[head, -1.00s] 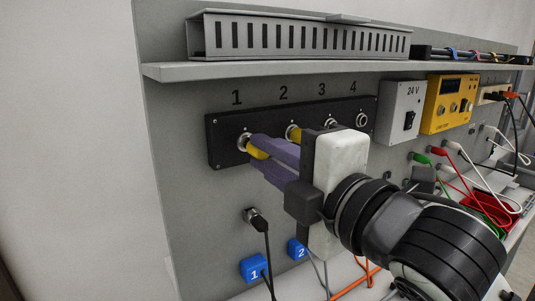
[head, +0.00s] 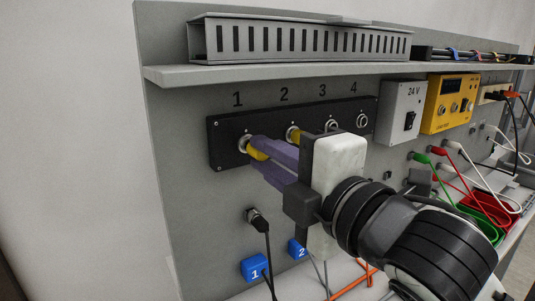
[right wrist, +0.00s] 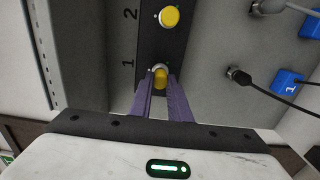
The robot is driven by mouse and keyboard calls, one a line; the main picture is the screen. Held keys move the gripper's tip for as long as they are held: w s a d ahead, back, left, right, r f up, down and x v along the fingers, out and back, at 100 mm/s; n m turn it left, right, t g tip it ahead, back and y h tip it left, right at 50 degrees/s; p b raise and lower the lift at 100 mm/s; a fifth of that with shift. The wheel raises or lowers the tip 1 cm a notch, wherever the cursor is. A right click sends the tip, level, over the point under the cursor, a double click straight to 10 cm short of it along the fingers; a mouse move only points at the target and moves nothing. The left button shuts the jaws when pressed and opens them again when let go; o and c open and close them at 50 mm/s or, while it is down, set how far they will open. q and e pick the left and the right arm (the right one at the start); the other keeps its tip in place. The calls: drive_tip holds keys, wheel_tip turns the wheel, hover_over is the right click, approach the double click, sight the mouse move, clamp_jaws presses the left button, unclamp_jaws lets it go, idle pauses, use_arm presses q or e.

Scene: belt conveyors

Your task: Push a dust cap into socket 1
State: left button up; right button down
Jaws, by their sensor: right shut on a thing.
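The black socket panel (head: 215,155) is on the upright board, with sockets numbered 1 to 4. My right gripper (head: 258,149) is shut on a yellow dust cap (head: 256,153), right at socket 1 (head: 243,143). In the right wrist view the cap (right wrist: 160,79) sits between the purple fingertips, in line with the silver ring of socket 1 (right wrist: 153,69). It seems to touch the socket; how deep it sits is hidden. Another yellow cap (head: 291,132) is in socket 2; it also shows in the right wrist view (right wrist: 169,16). My left gripper is out of view.
Sockets 3 and 4 (head: 362,120) show no caps. A grey shelf (head: 290,72) with a slotted duct runs above the panel. Below hang a black plug with cable (head: 258,219) and blue tags 1 (head: 254,267) and 2 (head: 297,248). Coloured leads and bins are at right.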

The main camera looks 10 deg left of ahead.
drive_tip(key=shift+w+a, duration=0.35)
idle(0.7)
drive_tip(key=c, duration=1.6)
unclamp_jaws()
